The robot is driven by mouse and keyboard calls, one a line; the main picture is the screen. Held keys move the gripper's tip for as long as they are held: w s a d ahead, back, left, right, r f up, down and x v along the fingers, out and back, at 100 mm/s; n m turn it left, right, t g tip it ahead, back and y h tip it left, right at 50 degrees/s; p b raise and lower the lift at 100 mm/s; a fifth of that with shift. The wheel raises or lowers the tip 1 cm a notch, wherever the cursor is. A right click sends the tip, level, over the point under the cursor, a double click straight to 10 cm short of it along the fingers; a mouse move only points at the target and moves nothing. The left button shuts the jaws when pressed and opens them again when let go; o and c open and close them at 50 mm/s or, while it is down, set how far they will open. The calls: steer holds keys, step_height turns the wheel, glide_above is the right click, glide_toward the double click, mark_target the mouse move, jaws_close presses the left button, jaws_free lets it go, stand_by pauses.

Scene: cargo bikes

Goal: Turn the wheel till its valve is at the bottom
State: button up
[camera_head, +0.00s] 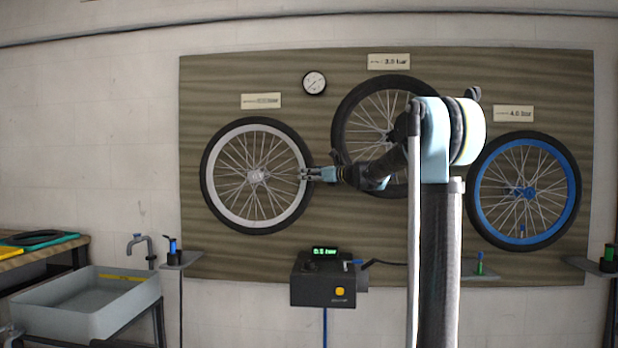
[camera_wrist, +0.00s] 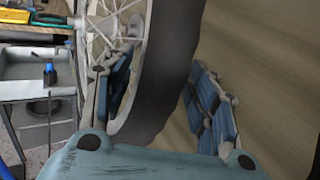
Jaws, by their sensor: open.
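The left wheel (camera_head: 211,205) has a black tyre and a silver rim and hangs on the wooden board. My gripper (camera_head: 303,174) is at its right edge, fingers pointing left over the tyre and rim. In the wrist view my gripper (camera_wrist: 161,75) is open, with the black tyre (camera_wrist: 165,65) between its fingers. The left finger is on the spoke side and the right finger is on the board side, with a gap to the tyre. I cannot make out this wheel's valve in either view.
A dark-rimmed wheel (camera_head: 341,112) hangs at upper middle, partly behind my arm. A blue-rimmed wheel (camera_head: 574,190) hangs at right. A pump box (camera_head: 325,284) with a green display sits below. A sink (camera_head: 90,300) and small stand (camera_head: 181,260) are at lower left.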

steer(key=shift+w+a, duration=0.1)
steer(key=shift+a, duration=0.1)
steer(key=c, duration=1.3)
jaws_close()
steer(key=shift+d+r, duration=0.1)
steer(key=shift+r, duration=0.05)
